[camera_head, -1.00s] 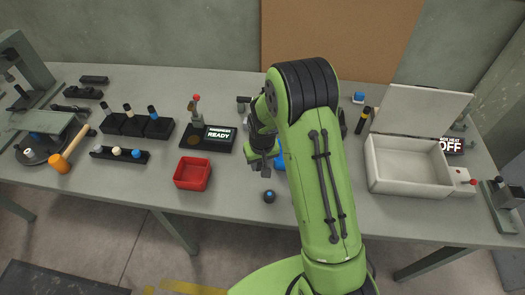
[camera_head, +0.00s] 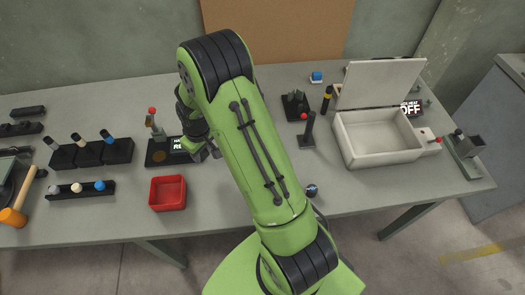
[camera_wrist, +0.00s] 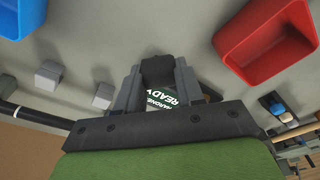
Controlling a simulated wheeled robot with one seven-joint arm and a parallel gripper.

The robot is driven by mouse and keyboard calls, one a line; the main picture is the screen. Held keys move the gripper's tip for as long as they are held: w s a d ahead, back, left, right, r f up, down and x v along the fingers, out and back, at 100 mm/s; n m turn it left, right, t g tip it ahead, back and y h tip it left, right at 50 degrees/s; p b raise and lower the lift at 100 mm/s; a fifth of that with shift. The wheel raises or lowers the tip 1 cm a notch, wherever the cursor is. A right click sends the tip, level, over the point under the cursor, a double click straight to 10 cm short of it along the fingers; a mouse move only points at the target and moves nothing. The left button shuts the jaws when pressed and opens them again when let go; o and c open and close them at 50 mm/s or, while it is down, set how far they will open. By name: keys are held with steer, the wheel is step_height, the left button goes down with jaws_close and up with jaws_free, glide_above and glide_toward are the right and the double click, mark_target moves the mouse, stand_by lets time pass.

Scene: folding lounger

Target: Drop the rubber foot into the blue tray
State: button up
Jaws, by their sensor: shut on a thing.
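My gripper (camera_head: 205,152) is above the bench, behind and to the right of the red tray, close to the small ready display. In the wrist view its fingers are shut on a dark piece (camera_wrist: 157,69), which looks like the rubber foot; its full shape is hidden. The blue tray (camera_wrist: 20,16) shows only in part at the top left corner of the wrist view, apart from the held piece. In the head view my arm hides the blue tray.
A red tray (camera_head: 168,193) stands at the front left of my gripper. The ready display (camera_head: 180,145) lies under it. Two grey blocks (camera_wrist: 48,75) lie near the blue tray. A white lidded box (camera_head: 378,140) and a dark upright lever (camera_head: 308,130) stand to the right.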

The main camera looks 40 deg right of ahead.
steer(key=d+r+n, duration=0.1)
steer(key=d+n, duration=0.1)
steer(key=d, duration=0.1)
steer(key=s+d+r+n+p, duration=0.1)
steer(key=d+r+n, duration=0.1)
steer(key=d, duration=0.1)
steer(key=s+d+r+n+p, duration=0.1)
steer(key=d+n, duration=0.1)
steer(key=d, duration=0.1)
steer(key=shift+s+d+r+n+g+y, duration=0.2)
steer(key=shift+d+n+g+y, duration=0.1)
steer(key=shift+d+y, duration=0.1)
steer(key=s+d+r+n+g+p, duration=0.1)
steer(key=s+d+r+n, duration=0.15)
steer(key=d+n, duration=0.2)
steer(key=s+d+r+n+p, duration=0.1)
steer(key=s+d+r+n, duration=0.1)
steer(key=s+d+n, duration=0.25)
steer(key=shift+y, duration=0.3)
steer(key=f+b, duration=0.1)
steer(key=f, duration=0.1)
steer(key=f+b, duration=0.1)
steer(key=b, duration=0.1)
steer(key=f+b, duration=0.1)
steer(key=f, duration=0.1)
steer(key=shift+w+d+f+b, duration=0.3)
steer(key=shift+w+d, duration=0.05)
steer(key=o, duration=1.2)
